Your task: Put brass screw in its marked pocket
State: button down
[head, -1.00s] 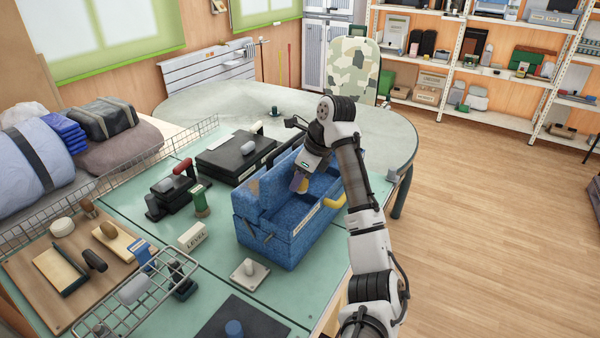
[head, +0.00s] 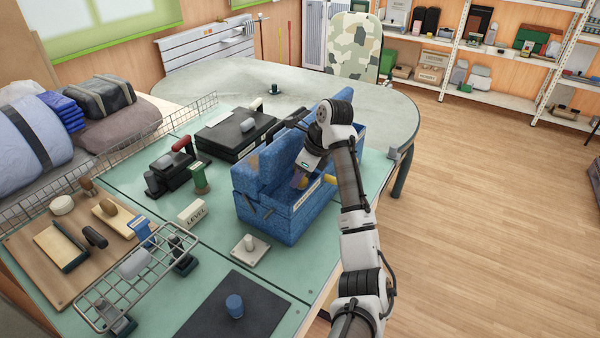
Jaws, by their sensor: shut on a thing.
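The blue crate (head: 270,220) stands on the green table top, with a raised blue panel along its far side and a pale label on its near wall. My gripper (head: 302,183) points down into the crate's open compartment, behind the near wall. It is shut on a small yellowish-brass thing (head: 303,182), which looks like the brass screw. The screw's lower end and the marked pocket are hidden or too small to make out.
A yellow handle (head: 331,178) is close to the right of my gripper.

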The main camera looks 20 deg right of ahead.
jog(key=shift+f, duration=0.5)
dwell(0.3)
jog(key=c, duration=0.9)
grip_release()
jog(key=shift+c, duration=0.2)
jog(key=v, duration=1.4)
jog(key=shift+f, duration=0.1)
